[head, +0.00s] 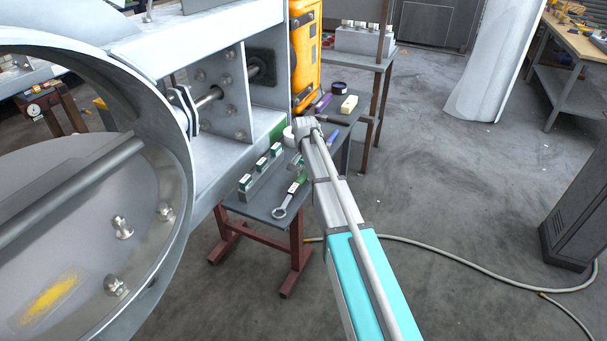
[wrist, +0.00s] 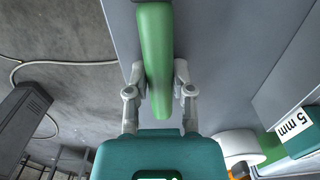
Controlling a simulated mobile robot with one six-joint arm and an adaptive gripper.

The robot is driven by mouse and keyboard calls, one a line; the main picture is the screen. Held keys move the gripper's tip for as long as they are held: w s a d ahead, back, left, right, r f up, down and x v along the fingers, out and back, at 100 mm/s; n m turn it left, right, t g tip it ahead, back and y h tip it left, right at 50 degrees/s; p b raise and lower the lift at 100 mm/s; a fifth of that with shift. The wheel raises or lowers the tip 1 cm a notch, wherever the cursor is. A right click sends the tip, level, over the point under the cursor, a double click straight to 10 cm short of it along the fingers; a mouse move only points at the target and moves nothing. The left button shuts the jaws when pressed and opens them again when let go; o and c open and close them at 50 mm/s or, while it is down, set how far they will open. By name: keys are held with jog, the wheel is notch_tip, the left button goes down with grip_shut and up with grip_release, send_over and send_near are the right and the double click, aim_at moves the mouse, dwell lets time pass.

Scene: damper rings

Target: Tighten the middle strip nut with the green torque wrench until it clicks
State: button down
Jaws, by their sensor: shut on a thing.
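In the wrist view my gripper (wrist: 158,78) is shut on a green handle (wrist: 155,45), one finger on each side. The handle lies over a grey surface and runs out of the top edge, so its head is hidden there. In the head view a wrench with a ring end (head: 279,213) and a green part lies over the small table, its upper end passing behind my arm. Bolts show on the grey panel (head: 213,95) and inside the round duct (head: 122,228); I cannot tell which is the middle strip nut.
The small table (head: 256,206) carries a row of labelled blocks (head: 261,164). A "5 mm" block (wrist: 300,125) and a white roll (wrist: 238,146) sit right of my gripper. An orange case (head: 305,55) stands behind. A hose (head: 440,250) crosses open floor at right.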

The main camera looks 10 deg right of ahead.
jog(key=shift+r, duration=0.15)
jog(key=shift+r+p, duration=2.85)
jog(key=shift+p, duration=0.1)
